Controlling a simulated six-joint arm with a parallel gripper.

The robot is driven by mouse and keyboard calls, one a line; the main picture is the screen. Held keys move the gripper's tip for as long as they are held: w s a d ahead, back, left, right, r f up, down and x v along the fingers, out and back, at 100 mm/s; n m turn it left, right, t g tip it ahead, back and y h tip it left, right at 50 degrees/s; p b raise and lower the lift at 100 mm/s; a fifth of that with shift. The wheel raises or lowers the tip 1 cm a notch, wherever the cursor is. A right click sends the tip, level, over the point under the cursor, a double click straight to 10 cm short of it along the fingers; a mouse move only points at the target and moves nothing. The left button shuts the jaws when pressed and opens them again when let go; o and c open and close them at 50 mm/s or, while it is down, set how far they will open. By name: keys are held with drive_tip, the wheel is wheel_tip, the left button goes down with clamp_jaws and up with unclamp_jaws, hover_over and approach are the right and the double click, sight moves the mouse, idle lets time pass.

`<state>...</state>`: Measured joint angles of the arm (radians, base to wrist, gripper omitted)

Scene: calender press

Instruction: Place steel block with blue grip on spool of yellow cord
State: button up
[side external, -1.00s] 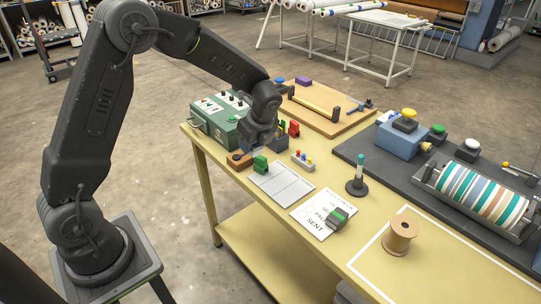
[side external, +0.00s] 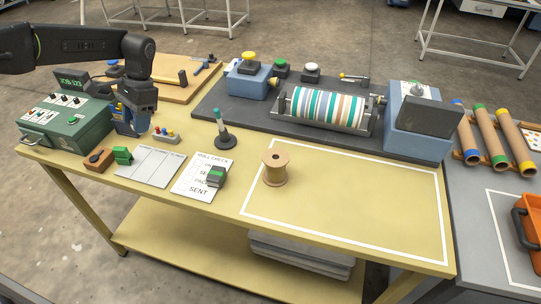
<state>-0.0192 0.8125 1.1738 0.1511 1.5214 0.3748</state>
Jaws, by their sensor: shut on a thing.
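My gripper (side external: 134,124) is at the left of the yellow table, beside the green control box. It is shut on a blue-and-grey piece, which looks like the steel block with blue grip (side external: 124,128). The fingers hide much of the block, and I cannot tell whether it touches the table. A tan spool (side external: 275,168) stands upright near the table's middle, at the left end of a white-outlined area. It is the only spool I see on the table, and its top is bare. I cannot make out yellow cord on it.
A striped roller (side external: 327,108) stands behind the spool. The outlined area's right is clear.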

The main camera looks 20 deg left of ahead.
drive_tip(key=w+d+r+n+t+h, duration=0.3)
drive_tip(key=d+n, duration=0.8)
drive_tip(key=n, duration=0.2)
drive_tip(key=w+d+r+n+t+h, duration=0.3)
drive_tip(key=d+n, duration=0.9)
drive_tip(key=n, duration=0.2)
hover_over(284, 156)
drive_tip(key=a, duration=0.1)
drive_tip(key=f, duration=0.7)
drive_tip(key=shift+s+a, duration=0.1)
drive_tip(key=shift+s, duration=0.2)
drive_tip(key=shift+f, duration=1.9)
drive_tip(key=shift+f, duration=0.1)
drive_tip(key=o, duration=1)
drive_tip(key=shift+f, duration=0.1)
drive_tip(key=shift+c, duration=0.2)
